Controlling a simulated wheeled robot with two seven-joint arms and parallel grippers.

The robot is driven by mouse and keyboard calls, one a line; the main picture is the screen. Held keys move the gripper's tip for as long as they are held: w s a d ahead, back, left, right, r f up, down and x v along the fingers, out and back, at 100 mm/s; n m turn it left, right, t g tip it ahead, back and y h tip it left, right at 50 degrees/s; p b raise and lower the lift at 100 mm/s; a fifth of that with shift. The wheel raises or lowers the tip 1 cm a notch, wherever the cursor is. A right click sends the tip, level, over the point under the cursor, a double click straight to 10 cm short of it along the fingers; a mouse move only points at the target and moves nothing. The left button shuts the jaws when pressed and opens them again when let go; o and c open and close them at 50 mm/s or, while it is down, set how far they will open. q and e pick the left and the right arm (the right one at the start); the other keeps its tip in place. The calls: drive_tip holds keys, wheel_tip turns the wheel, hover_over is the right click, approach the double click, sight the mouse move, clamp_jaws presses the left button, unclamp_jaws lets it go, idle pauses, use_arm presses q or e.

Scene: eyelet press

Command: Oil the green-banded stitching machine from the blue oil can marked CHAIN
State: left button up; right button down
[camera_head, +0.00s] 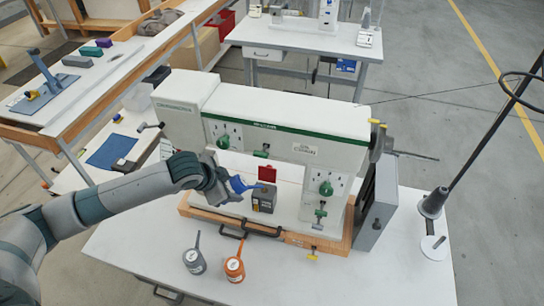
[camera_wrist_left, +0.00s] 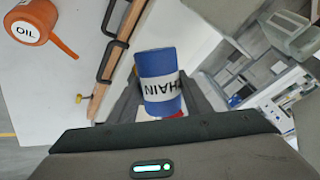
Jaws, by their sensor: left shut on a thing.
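The white stitching machine (camera_head: 285,125) with a green band stands on a wooden base on the table. My left gripper (camera_head: 224,187) is shut on the blue oil can (camera_head: 239,184), in front of the machine's left part. The can looks tilted, with its thin spout pointing right towards a dark grey box (camera_head: 263,200) with a red lid (camera_head: 267,173) standing open. The wrist view shows the blue can (camera_wrist_left: 158,78) between the fingers, with CHAIN on its white label. Whether the spout tip touches the box is too small to tell. My right gripper is not in view.
A grey can (camera_head: 195,262) and an orange can (camera_head: 234,270) stand on the table in front of the wooden base (camera_head: 285,235); the orange one reads OIL in the wrist view (camera_wrist_left: 28,28). A thread stand (camera_head: 434,203) is at right. The front right tabletop is clear.

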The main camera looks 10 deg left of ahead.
use_arm(q)
drive_tip(key=shift+f, duration=0.15)
idle(0.5)
drive_tip(key=shift+a+f+b, duration=0.1)
drive_tip(key=shift+f+b, duration=0.2)
drive_tip(key=shift+b, duration=0.4)
drive_tip(key=shift+t+h, duration=0.3)
drive_tip(key=shift+s+f+b, duration=0.1)
drive_tip(key=shift+f+b, duration=0.25)
drive_tip(key=shift+b, duration=0.25)
drive_tip(key=shift+t+h, duration=0.3)
drive_tip(key=shift+h, duration=0.1)
drive_tip(key=shift+a+f+b, duration=0.1)
drive_tip(key=shift+f+b, duration=0.1)
drive_tip(key=shift+b, duration=0.15)
drive_tip(key=shift+f, duration=0.1)
drive_tip(key=shift+f+n+h+b, duration=0.2)
drive_tip(key=shift+n+h+b, duration=0.1)
drive_tip(key=shift+b, duration=0.35)
